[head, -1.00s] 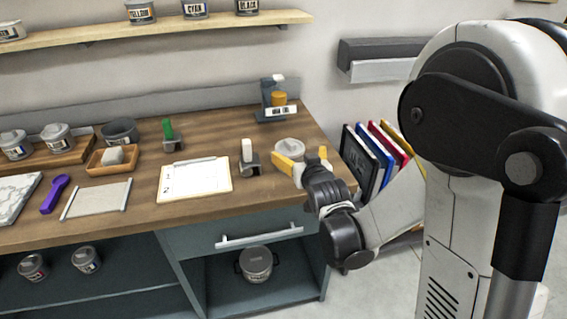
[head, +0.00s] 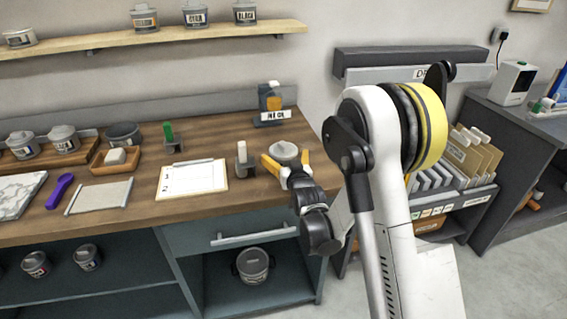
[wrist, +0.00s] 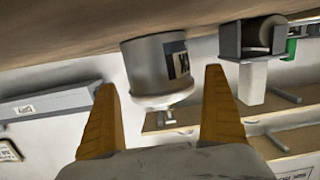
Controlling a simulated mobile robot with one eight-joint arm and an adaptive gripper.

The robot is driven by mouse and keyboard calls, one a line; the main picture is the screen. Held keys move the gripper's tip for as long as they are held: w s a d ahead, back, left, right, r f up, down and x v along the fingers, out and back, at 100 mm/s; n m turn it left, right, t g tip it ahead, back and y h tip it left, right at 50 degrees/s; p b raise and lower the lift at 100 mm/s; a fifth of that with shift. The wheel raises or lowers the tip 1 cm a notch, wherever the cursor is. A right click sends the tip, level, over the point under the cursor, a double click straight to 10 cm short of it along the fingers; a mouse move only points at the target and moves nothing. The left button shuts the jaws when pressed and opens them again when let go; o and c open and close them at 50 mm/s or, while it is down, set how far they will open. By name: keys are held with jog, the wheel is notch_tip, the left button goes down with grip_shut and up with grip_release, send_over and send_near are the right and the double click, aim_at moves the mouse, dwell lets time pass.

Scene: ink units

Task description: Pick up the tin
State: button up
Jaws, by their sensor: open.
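A grey lidded tin (head: 283,149) stands near the right end of the wooden counter (head: 230,140). My gripper (head: 285,156) is open, with one yellow finger to the left of the tin and one to the right. The wrist view is upside down and shows the tin (wrist: 150,68) with its knobbed lid and a dark label, ahead between my spread fingers (wrist: 159,80). A gap shows on both sides there, and neither finger is seen closed on it. Part of the tin's lower body is hidden by my gripper in the head view.
A stand with a white-topped upright (head: 242,160) is just left of my gripper. Other tins are on the wall shelf (head: 90,45) and the lower shelves.

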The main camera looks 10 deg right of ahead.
jog(key=shift+w+f, duration=0.2)
jog(key=shift+w, duration=0.9)
jog(key=shift+c, duration=0.3)
jog(key=c, duration=1.4)
jog(key=shift+r, duration=0.1)
